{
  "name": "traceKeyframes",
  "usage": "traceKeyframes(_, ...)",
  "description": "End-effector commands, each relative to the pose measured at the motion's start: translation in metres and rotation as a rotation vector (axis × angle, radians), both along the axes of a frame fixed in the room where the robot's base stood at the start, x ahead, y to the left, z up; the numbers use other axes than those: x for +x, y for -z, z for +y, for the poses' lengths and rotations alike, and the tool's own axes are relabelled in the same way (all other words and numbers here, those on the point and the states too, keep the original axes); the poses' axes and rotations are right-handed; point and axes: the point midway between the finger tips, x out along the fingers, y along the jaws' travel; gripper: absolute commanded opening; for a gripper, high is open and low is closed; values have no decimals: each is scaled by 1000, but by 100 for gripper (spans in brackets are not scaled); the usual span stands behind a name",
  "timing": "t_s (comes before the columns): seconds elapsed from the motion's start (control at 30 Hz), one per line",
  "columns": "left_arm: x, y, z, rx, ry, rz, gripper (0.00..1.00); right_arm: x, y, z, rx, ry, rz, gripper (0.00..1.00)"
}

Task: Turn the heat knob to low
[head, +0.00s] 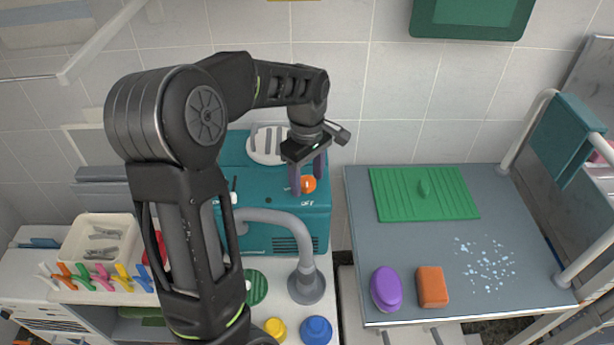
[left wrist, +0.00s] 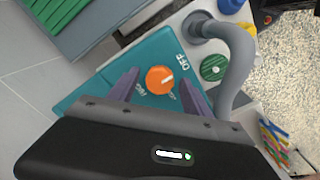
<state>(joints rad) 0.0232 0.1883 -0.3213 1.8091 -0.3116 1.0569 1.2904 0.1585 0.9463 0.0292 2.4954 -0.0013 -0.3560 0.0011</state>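The heat knob is a round orange dial (head: 308,184) with a white pointer mark, on the sloped front of a teal dryer box (head: 284,222). In the left wrist view the knob (left wrist: 159,80) sits between my two purple fingers, with the word OFF on one side and HIGH near the left finger; another label is partly hidden. My left gripper (head: 305,185) is open, its fingers on either side of the knob with visible gaps in the left wrist view. Whether a finger touches the knob cannot be told. My right gripper is not in view.
A grey bent hose (head: 285,218) rises close in front of the box. A grey table (head: 440,250) to the right bears a green mat (head: 424,194), a purple brush (head: 386,288) and an orange block (head: 432,287). Coloured clips (head: 100,273) hang at the left.

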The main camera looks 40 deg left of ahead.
Motion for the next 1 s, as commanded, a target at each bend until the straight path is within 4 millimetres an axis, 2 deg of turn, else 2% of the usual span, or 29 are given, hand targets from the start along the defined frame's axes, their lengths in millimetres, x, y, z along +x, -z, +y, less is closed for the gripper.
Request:
traceKeyframes(0.07,0,0,0,0,0,0,50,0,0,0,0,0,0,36)
traceKeyframes(0.67,0,-1,0,0,0,-1,1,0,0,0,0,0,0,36)
traceKeyframes(1.0,0,-1,0,0,22,-1,0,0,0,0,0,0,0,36)
